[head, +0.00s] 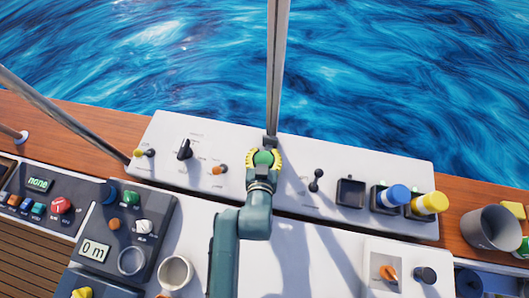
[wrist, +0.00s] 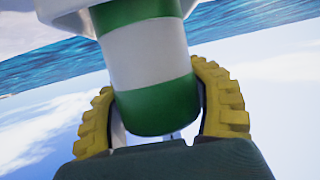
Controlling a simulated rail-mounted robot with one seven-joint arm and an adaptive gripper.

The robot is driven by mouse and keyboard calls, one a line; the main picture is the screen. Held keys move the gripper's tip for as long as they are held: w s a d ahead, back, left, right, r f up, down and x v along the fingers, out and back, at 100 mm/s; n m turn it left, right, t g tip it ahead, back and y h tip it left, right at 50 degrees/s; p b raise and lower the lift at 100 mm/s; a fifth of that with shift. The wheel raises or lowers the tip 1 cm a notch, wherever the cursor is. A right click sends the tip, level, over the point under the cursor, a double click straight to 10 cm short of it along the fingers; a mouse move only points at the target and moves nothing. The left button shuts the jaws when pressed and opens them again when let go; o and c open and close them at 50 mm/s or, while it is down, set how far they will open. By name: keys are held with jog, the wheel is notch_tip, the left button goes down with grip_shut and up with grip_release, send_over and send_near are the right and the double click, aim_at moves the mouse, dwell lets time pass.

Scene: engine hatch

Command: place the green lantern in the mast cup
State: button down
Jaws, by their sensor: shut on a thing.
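The green lantern is a green cylinder with a white band; it fills the middle of the wrist view (wrist: 152,60). My gripper (wrist: 165,105) has its yellow ribbed fingers shut on it, one on each side. In the head view my gripper (head: 264,160) is in front of the foot of the grey mast (head: 276,70), with a little of the green lantern (head: 264,157) showing between the fingers. A pale form (wrist: 65,30) shows behind the lantern's far end in the wrist view; I cannot tell whether it is the mast cup. I cannot make out the cup in the head view.
An empty dark square holder (head: 350,192) stands on the white panel, right of my gripper. A blue lantern (head: 395,195) and a yellow lantern (head: 430,203) sit in holders beside it. A grey bucket (head: 490,230) stands at far right, a white mug (head: 174,272) at lower left.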

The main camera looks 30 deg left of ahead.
jog(key=shift+f, duration=0.1)
jog(key=shift+c, duration=2)
grip_release()
jog(key=shift+f, duration=0.1)
jog(key=shift+r, duration=0.25)
jog(key=p+v, duration=0.1)
jog(key=v, duration=1.1)
jog(key=shift+p, duration=0.3)
jog(key=shift+w+r, duration=0.1)
